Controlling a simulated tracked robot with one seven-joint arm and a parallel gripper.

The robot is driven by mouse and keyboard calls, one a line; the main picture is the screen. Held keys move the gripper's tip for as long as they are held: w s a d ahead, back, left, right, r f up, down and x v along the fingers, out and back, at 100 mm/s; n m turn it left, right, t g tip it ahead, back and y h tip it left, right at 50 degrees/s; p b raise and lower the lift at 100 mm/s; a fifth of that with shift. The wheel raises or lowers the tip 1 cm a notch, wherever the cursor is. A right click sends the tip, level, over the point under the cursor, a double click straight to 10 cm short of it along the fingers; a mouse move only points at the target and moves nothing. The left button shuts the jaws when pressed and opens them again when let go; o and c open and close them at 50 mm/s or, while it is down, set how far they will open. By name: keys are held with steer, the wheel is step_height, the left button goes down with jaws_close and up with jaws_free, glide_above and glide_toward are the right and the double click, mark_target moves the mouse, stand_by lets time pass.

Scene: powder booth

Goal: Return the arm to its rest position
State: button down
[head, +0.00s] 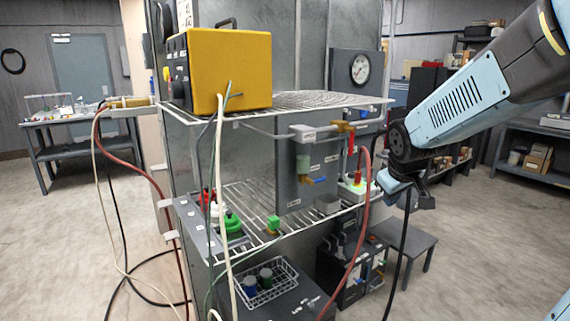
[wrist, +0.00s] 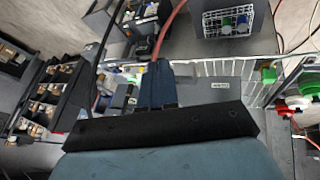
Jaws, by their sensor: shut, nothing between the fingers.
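My arm (head: 470,100) reaches in from the upper right of the head view, bent down at its wrist. My gripper (head: 390,183) hangs at the right side of the wire rack, close to the white box with coloured knobs (head: 355,188) and the red hose (head: 362,210). Whether it touches either cannot be told. In the wrist view, the blue fingers of my gripper (wrist: 157,75) are together and hold nothing. The red hose (wrist: 169,30) passes beyond their tips in that picture.
The rack has an upper wire shelf (head: 300,101) carrying a yellow box (head: 228,70), and a lower wire shelf (head: 262,197). Black and red hoses hang near my gripper. A low grey table (head: 408,240) stands behind it. Floor at the right (head: 475,260) is clear.

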steer(key=s+a+r+m, duration=0.1)
steer(key=s+r+m, duration=0.1)
steer(key=s, duration=0.7)
steer(key=s+a+r+m+y, duration=0.1)
steer(key=s+r+m, duration=0.1)
steer(key=s, duration=0.8)
steer(key=shift+s+a+r+m+g, duration=0.15)
steer(key=shift+s+r+m+g, duration=0.2)
steer(key=shift+r, duration=0.55)
